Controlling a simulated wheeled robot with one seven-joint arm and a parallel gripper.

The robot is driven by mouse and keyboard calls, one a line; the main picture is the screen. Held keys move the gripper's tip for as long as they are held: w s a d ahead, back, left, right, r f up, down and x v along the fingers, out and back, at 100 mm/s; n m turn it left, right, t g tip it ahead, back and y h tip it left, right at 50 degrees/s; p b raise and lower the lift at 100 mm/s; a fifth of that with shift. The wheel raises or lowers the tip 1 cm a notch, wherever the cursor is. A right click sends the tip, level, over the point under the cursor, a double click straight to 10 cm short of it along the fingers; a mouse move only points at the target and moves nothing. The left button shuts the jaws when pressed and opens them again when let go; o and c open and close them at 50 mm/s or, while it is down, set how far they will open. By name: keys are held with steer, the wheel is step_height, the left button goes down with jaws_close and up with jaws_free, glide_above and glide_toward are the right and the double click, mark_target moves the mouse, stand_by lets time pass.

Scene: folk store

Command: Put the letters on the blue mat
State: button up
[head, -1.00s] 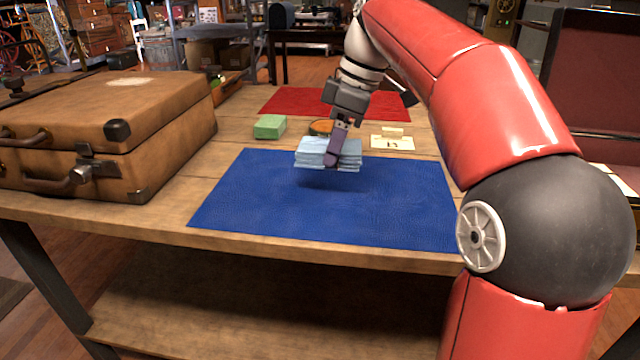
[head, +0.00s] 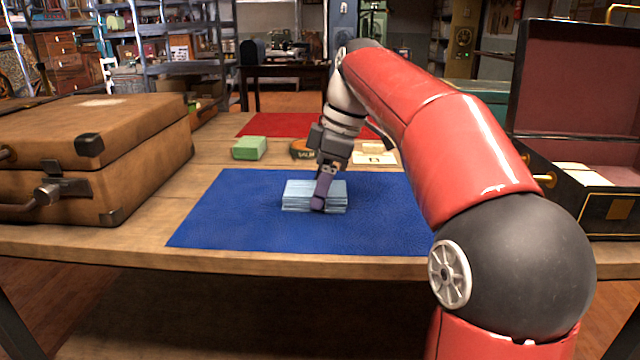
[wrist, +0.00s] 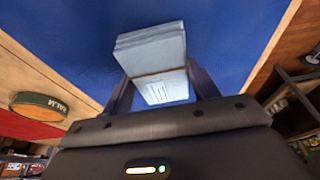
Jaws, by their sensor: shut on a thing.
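The letters (head: 298,195) are a pale blue bundle of stacked envelopes. They are at the middle of the blue mat (head: 225,215) in the head view, low over it or touching it; I cannot tell which. My gripper (head: 320,200) is shut on the letters, one finger showing across their near side. In the wrist view the letters (wrist: 152,52) sit between both fingers, with a band across the bundle and the blue mat (wrist: 230,30) behind. The far finger is hidden in the head view.
A brown suitcase (head: 85,150) stands at the left of the wooden table. A green block (head: 249,148), a round balm tin (head: 302,150) and cream cards (head: 374,158) lie behind the mat. A red mat (head: 265,124) is farther back. An open case (head: 590,185) stands at right.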

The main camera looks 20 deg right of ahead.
steer(key=o, duration=1)
steer(key=shift+r+p, duration=0.35)
steer(key=p+v, duration=0.3)
steer(key=v, duration=0.8)
steer(key=shift+s+d+r, duration=0.1)
steer(key=shift+d+r, duration=0.1)
steer(key=shift+r, duration=0.1)
